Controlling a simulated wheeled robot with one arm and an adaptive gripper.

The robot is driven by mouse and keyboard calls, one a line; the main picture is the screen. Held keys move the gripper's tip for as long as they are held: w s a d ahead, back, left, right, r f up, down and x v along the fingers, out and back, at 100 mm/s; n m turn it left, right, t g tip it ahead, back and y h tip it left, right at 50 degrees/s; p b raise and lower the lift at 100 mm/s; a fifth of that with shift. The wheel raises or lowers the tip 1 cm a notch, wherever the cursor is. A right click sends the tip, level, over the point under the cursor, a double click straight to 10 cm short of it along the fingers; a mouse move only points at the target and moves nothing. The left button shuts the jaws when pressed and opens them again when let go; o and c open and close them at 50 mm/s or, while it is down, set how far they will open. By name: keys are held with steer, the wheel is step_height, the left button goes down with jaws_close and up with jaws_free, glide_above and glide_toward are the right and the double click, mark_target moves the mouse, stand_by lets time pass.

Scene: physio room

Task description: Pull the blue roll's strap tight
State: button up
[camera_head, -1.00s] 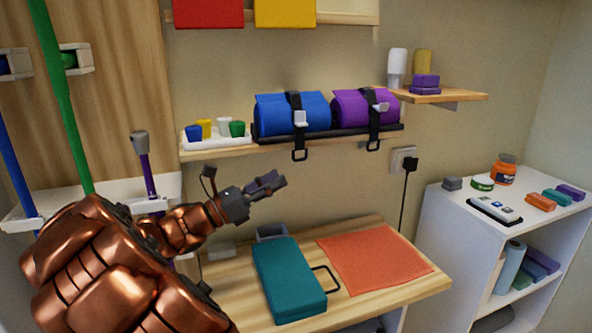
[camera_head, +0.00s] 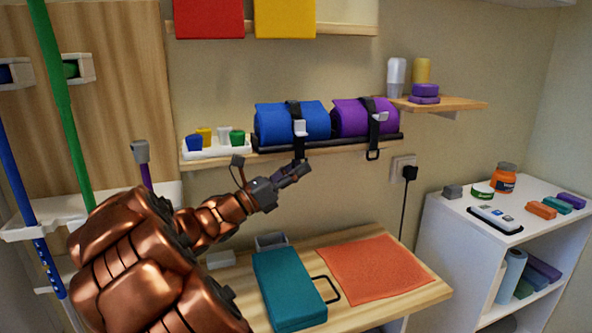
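The blue roll (camera_head: 270,122) lies on the wall shelf, to the left of the purple roll (camera_head: 350,118). A black strap (camera_head: 294,109) with a pale buckle (camera_head: 300,127) goes around it and hangs down over the shelf's front edge. My gripper (camera_head: 302,169) is just below the shelf, at the hanging end of this strap. The strap's end loop is hidden by or merges with the fingertips. I cannot tell whether the fingers are open or shut, or touching the loop.
The purple roll's strap loop (camera_head: 373,154) hangs close by on the right. A white tray (camera_head: 215,152) of small coloured pots stands left on the shelf. Below are a bench (camera_head: 390,301) with a teal case (camera_head: 288,287) and an orange cloth (camera_head: 372,267).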

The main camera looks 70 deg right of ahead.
steer(key=shift+c, duration=0.4)
jaws_close()
